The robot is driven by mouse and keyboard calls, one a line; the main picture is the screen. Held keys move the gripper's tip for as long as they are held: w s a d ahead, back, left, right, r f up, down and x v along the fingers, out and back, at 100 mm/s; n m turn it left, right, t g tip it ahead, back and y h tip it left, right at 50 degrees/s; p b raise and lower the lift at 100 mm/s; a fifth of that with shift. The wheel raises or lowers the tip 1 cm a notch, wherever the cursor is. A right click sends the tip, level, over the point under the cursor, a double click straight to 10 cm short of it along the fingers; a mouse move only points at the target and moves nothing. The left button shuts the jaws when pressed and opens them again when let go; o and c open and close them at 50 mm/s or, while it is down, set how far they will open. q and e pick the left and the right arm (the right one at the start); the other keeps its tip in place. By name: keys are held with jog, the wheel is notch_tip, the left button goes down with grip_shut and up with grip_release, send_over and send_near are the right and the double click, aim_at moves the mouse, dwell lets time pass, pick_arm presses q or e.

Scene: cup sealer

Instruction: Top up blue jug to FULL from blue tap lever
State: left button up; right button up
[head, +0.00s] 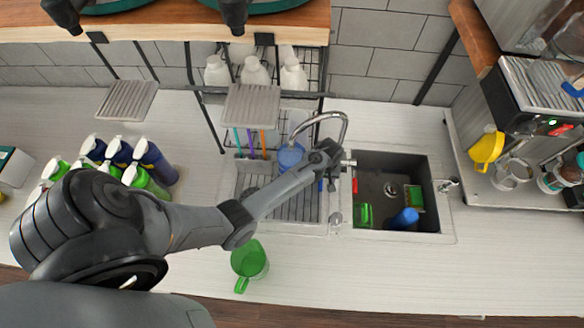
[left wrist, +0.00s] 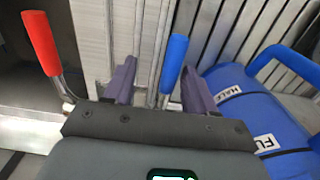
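The blue jug (head: 290,157) stands under the tap spout (head: 325,117) on the drying grate. In the left wrist view the blue jug (left wrist: 245,95) lies to the right, with HALF and FULL labels; its water level cannot be seen. The blue tap lever (left wrist: 173,65) stands between the two purple fingers of my left gripper (left wrist: 158,82), which are apart with gaps beside the lever. In the head view my left gripper (head: 330,160) is at the tap, partly hiding it. The red lever (left wrist: 40,42) is outside the fingers, to the left. My right gripper is not in view.
The sink (head: 385,165) to the right holds a blue cup (head: 405,219) and green items. A green jug (head: 250,260) stands on the counter in front. Several bottles (head: 150,160) stand at left. A yellow jug (head: 486,150) is at right. The front counter is mostly clear.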

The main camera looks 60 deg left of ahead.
pick_arm(q)
jog(key=shift+s+a, duration=0.1)
jog(key=shift+s, duration=0.1)
notch_tip(320, 180, up, 3)
jog(key=shift+r+p, duration=0.1)
jog(key=shift+p, duration=0.95)
jog(key=shift+r, duration=2.3)
jog(key=shift+s, duration=0.1)
